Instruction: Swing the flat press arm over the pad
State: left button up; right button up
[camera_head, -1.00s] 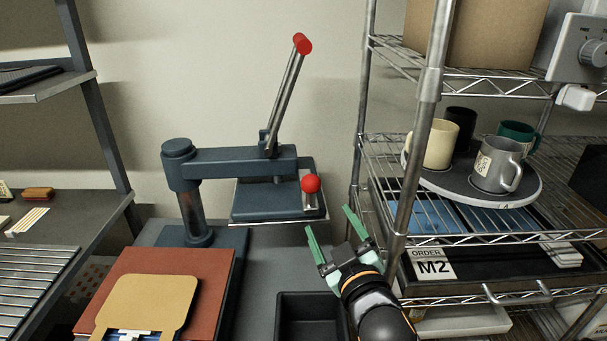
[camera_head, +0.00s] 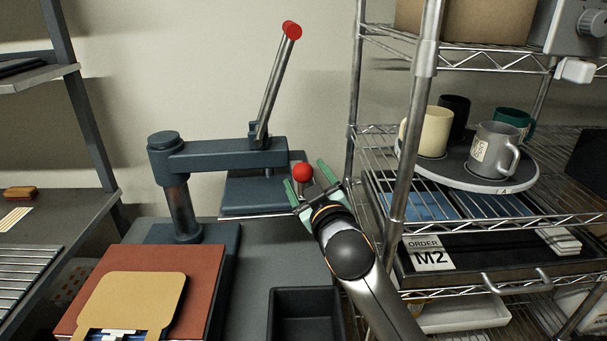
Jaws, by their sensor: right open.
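The flat press arm (camera_head: 222,153) is dark blue-grey and reaches right from its post (camera_head: 180,207). A flat platen (camera_head: 262,195) hangs under its end, and a long lever with a red knob (camera_head: 291,30) rises from it. A small red ball knob (camera_head: 302,172) is at the platen's right side. The reddish-brown pad (camera_head: 207,272) lies at the front left, with a tan sheet (camera_head: 130,300) on it; the platen is to its right and behind. My right gripper (camera_head: 309,179) is open, its green fingers on either side of the ball knob; I cannot tell whether they touch it.
A black open bin (camera_head: 303,292) stands in front on the grey table. A wire shelf rack on the right holds mugs on a round tray (camera_head: 532,181) and an ORDER M2 card (camera_head: 429,254). A shelf post (camera_head: 405,165) stands close to my right arm.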

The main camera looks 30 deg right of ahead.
jog(key=shift+x, duration=1.15)
jog(key=shift+c, duration=0.4)
grip_shut()
